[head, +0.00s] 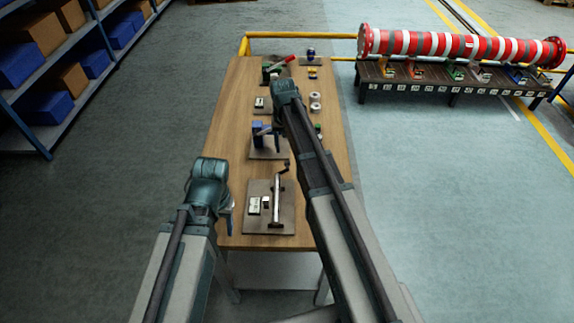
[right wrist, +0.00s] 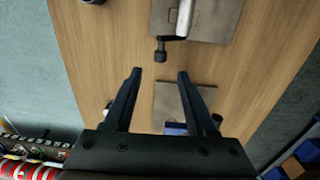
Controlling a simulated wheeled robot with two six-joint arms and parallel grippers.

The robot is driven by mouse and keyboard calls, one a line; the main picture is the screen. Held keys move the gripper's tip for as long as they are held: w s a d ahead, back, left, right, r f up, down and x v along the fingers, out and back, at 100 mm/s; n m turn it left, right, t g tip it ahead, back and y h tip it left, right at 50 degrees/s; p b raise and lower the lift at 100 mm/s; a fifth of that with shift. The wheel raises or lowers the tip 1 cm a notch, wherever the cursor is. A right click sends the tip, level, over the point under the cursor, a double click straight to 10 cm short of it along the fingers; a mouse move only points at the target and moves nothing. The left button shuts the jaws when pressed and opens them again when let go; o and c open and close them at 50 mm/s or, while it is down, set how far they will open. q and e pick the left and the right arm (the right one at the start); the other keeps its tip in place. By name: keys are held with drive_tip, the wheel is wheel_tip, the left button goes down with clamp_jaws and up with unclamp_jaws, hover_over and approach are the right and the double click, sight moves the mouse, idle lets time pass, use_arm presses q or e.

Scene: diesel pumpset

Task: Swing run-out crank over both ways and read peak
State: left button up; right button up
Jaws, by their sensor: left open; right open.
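The crank fixture lies on a grey plate (head: 254,224) at the near end of the wooden table. Its dark crank arm (head: 284,171) points to the far side, beside a slim upright bar. In the right wrist view a dark knob on a short stem (right wrist: 160,50) lies a little beyond and between my right gripper's fingertips (right wrist: 157,73), apart from them.
Blue and brown boxes fill shelves (head: 38,130) at left. A red-and-white shaft (head: 460,45) lies on a dark stand at right. Floor beside the table is clear.

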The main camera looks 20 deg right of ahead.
wheel_tip(320, 180, down, 6)
drive_tip(key=b, duration=0.5)
drive_tip(key=shift+d, duration=0.1)
clamp_jaws()
